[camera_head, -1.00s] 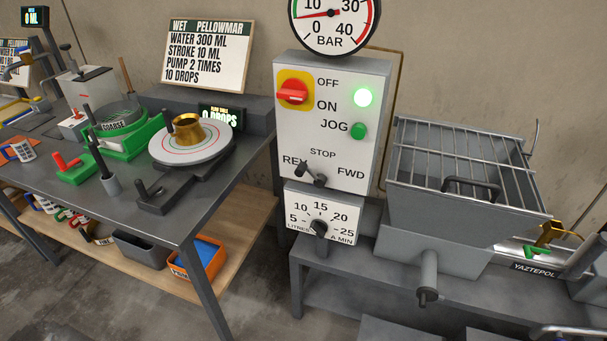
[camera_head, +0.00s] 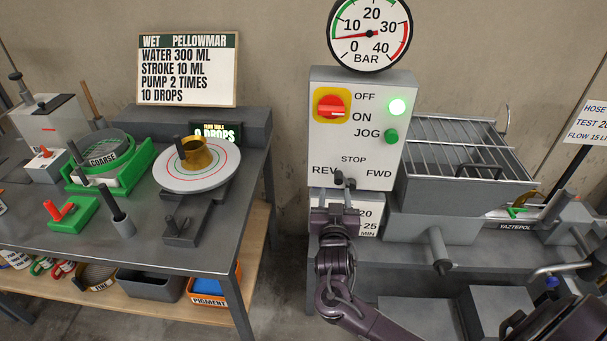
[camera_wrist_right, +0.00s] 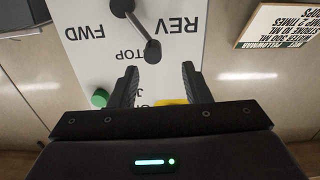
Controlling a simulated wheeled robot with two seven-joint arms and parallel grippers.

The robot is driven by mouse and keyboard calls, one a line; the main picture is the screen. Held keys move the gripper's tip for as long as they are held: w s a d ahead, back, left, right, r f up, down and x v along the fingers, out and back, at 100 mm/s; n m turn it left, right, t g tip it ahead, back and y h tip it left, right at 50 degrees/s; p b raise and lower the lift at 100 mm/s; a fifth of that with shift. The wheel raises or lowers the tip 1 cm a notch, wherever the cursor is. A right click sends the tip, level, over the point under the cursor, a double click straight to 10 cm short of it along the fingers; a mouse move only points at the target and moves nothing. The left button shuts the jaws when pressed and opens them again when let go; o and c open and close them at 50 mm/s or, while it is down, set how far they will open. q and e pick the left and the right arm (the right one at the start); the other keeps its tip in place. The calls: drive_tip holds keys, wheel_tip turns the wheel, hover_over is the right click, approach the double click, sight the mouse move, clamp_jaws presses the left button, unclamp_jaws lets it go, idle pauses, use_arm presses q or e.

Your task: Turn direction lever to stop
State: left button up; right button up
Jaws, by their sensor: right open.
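My right gripper (camera_head: 338,198) is in front of the panel, just below the lever. In the wrist view its open fingers (camera_wrist_right: 160,67) stand on either side of the knob's line, with the knob just beyond the tips. My left gripper is not in view.
A red and yellow switch (camera_head: 333,106), a lit green lamp (camera_head: 397,106) and a green JOG button (camera_head: 391,136) are on the panel. A flow dial plate (camera_head: 366,222) below is partly hidden by my right arm. A gridded hopper (camera_head: 470,170) stands close on the right.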

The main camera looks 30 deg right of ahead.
sight(339, 182)
drive_tip(key=w+d, duration=0.1)
drive_tip(key=w+d+p, duration=0.1)
drive_tip(key=d, duration=0.1)
drive_tip(key=shift+w+r, duration=0.15)
drive_tip(key=shift+w, duration=0.15)
drive_tip(key=x, duration=0.3)
drive_tip(key=shift+w+p, duration=0.3)
drive_tip(key=shift+p, duration=0.1)
drive_tip(key=shift+w+d, duration=0.2)
drive_tip(key=shift+w, duration=0.05)
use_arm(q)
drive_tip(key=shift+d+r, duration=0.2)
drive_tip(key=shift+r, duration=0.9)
